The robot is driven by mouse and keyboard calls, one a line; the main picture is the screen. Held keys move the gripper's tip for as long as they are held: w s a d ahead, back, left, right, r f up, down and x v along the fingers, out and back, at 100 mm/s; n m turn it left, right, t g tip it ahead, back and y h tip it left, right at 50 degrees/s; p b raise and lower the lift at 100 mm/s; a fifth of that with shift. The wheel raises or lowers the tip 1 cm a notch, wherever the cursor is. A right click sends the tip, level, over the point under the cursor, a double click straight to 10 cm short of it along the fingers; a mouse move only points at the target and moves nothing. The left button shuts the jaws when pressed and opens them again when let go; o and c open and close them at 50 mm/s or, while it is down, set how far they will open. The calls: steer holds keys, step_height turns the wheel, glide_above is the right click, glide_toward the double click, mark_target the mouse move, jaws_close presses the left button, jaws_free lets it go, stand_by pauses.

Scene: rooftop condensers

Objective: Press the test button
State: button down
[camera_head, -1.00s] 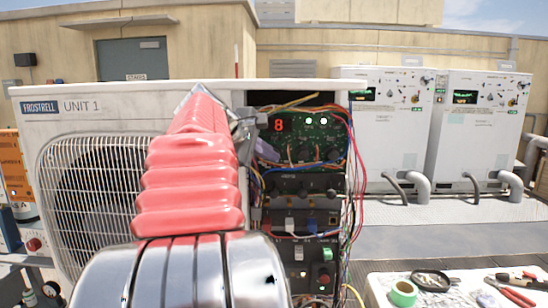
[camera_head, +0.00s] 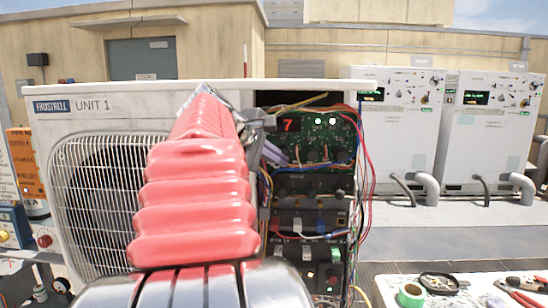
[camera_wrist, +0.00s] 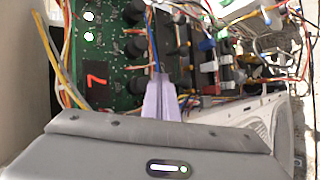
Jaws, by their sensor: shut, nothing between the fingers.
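The open service bay of UNIT 1 holds a green circuit board (camera_head: 345,130), which also shows in the wrist view (camera_wrist: 122,60). A red display (camera_head: 291,125) on it reads 7; it appears sideways in the wrist view (camera_wrist: 96,77). My gripper, with pale lavender fingers (camera_head: 273,154), is in front of the board's left part. In the wrist view its shut, empty fingers (camera_wrist: 159,84) point at black parts beside a blue wire. I cannot tell whether the tips touch anything. No test button label is readable, and I cannot tell which control it is.
Loose red and blue wires (camera_head: 362,150) hang along the bay's right edge, and yellow wires (camera_wrist: 58,62) run near the board. A white table (camera_head: 392,290) with green tape (camera_head: 411,294) and tools stands at the lower right. Two white units (camera_head: 490,140) stand behind.

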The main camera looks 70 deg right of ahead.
steer(key=a, duration=0.3)
steer(key=shift+s+a, duration=0.3)
steer(key=shift+s, duration=0.1)
stand_by(0.7)
